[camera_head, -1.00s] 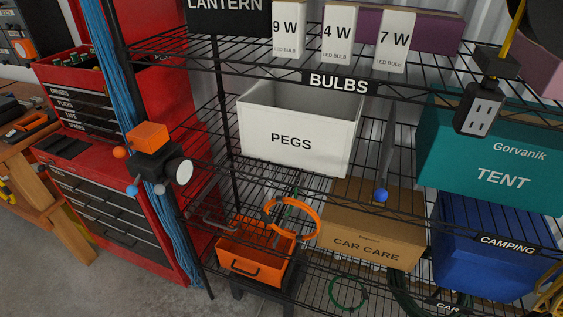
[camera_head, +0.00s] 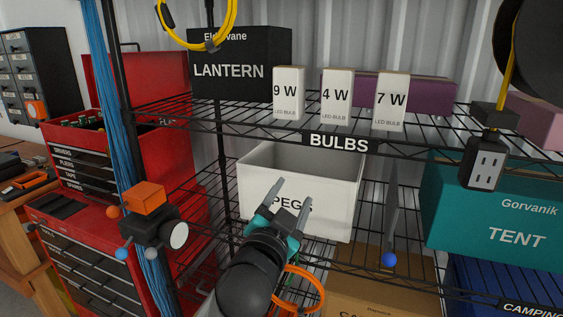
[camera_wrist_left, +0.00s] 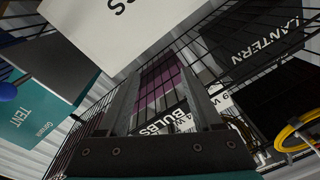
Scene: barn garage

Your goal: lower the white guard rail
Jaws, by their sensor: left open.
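I cannot make out a white guard rail in either view. A grey upright bar (camera_head: 391,215) with a blue ball (camera_head: 389,260) at its lower end hangs in the shelf bay right of the white PEGS bin (camera_head: 258,185). My left gripper (camera_head: 279,193) is open and empty in front of the PEGS bin, below the BULBS shelf. In the left wrist view its two fingers (camera_wrist_left: 160,85) stand apart, pointing up toward the shelf. My right gripper is out of view.
The wire BULBS shelf (camera_head: 250,118) carries three bulb boxes and a black LANTERN box (camera_head: 240,65). A teal TENT box (camera_head: 500,215) stands right. A clamp lamp with an orange block (camera_head: 143,198) is at left, by the red tool cabinet (camera_head: 75,215). An outlet cord (camera_head: 484,160) hangs at right.

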